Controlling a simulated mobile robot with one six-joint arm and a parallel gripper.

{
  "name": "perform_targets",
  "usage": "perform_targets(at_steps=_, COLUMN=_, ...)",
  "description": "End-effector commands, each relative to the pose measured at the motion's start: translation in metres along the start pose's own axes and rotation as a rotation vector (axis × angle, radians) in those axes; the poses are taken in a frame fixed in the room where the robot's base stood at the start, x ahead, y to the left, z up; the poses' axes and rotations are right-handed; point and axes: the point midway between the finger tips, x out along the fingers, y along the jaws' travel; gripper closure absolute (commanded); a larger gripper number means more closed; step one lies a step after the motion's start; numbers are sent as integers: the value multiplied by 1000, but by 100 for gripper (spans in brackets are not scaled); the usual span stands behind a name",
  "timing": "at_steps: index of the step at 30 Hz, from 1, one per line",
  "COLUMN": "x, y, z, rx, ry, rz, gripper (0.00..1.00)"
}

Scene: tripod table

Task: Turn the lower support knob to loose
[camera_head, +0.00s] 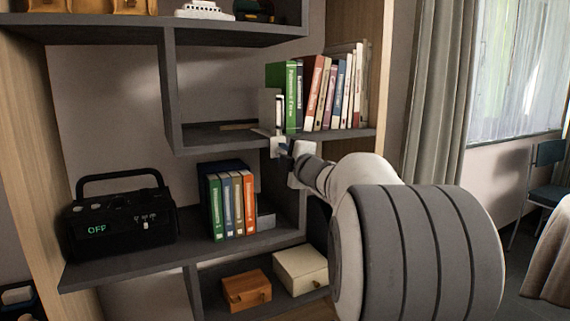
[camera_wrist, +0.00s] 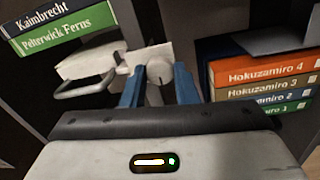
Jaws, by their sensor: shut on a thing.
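The lower support knob (camera_wrist: 158,73) is a small pale round piece between my fingertips in the wrist view. It sits at the end of a white bracket (camera_wrist: 90,62) with a grey loop on it. My gripper (camera_wrist: 159,80) has its two blue fingers shut on the knob, one on each side. In the head view my gripper (camera_head: 287,148) is at the edge of the shelf divider, below the upper row of books. The white bracket (camera_head: 276,146) shows there beside it, but the knob is mostly hidden. The knob's setting cannot be read.
Upper books (camera_head: 320,95) stand just above my gripper. Lower books (camera_head: 230,205) stand on the shelf below, near a black radio (camera_head: 118,222) reading OFF. An orange box (camera_head: 246,290) and a cream box (camera_head: 300,270) sit lower. A curtain (camera_head: 437,90) hangs at right.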

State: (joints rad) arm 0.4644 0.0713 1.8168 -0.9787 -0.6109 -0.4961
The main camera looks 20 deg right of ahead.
Motion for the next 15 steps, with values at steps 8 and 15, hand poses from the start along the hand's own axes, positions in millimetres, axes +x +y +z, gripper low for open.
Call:
perform_targets(at_steps=8, x=0, y=-2, z=1, rx=-209, ry=11, rz=-1, gripper=96)
perform_targets(at_steps=15, x=0, y=-1, z=1, rx=-322, ry=15, rz=-2, gripper=96)
